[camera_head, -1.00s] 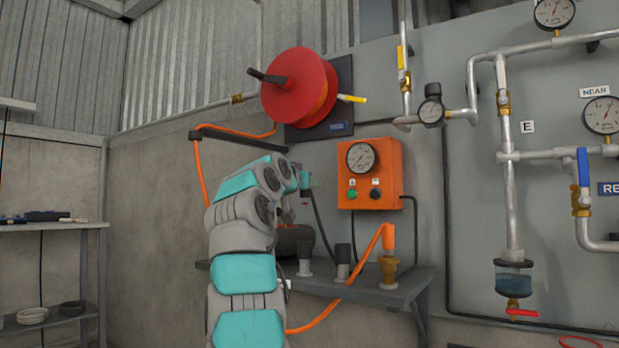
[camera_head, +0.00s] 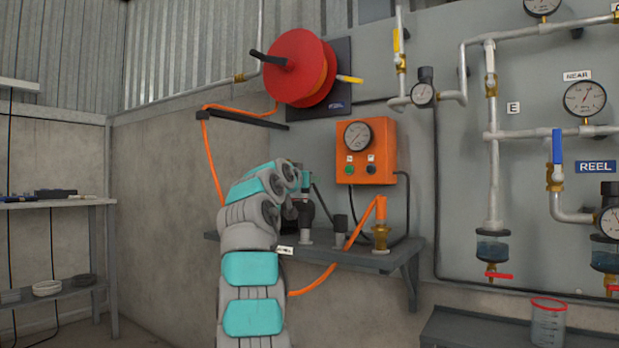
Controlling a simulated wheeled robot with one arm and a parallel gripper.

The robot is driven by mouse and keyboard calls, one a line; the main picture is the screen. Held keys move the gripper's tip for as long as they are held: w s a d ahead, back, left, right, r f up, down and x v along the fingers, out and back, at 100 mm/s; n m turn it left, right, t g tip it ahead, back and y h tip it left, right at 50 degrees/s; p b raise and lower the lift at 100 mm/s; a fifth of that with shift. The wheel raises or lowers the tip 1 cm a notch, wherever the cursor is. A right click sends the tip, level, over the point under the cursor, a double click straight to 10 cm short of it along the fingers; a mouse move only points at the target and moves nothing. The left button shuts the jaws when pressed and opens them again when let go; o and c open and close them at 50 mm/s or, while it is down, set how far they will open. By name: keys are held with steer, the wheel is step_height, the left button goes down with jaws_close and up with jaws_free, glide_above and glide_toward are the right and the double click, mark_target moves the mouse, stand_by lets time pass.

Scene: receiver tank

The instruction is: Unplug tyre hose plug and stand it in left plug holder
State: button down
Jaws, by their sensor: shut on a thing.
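My gripper (camera_head: 306,192) is at the end of my teal and grey arm, over the left part of the wall shelf, and its fingers are mostly hidden. It is shut on what looks like the tyre hose plug (camera_head: 307,213), a black upright piece with a black hose (camera_head: 325,205) running down to the right. The plug is in line above the left plug holder (camera_head: 306,237), a small grey stand. I cannot tell whether the plug touches or sits in it. A second, dark-topped holder (camera_head: 340,228) stands to its right.
An orange hose end (camera_head: 381,210) sits on a brass fitting (camera_head: 380,237) at the right of the shelf (camera_head: 350,259). An orange gauge box (camera_head: 366,150) and red hose reel (camera_head: 299,72) are on the wall above. Pipes and valves (camera_head: 492,150) lie right.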

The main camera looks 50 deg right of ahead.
stand_by(0.3)
steer(key=c, duration=0.6)
jaws_free()
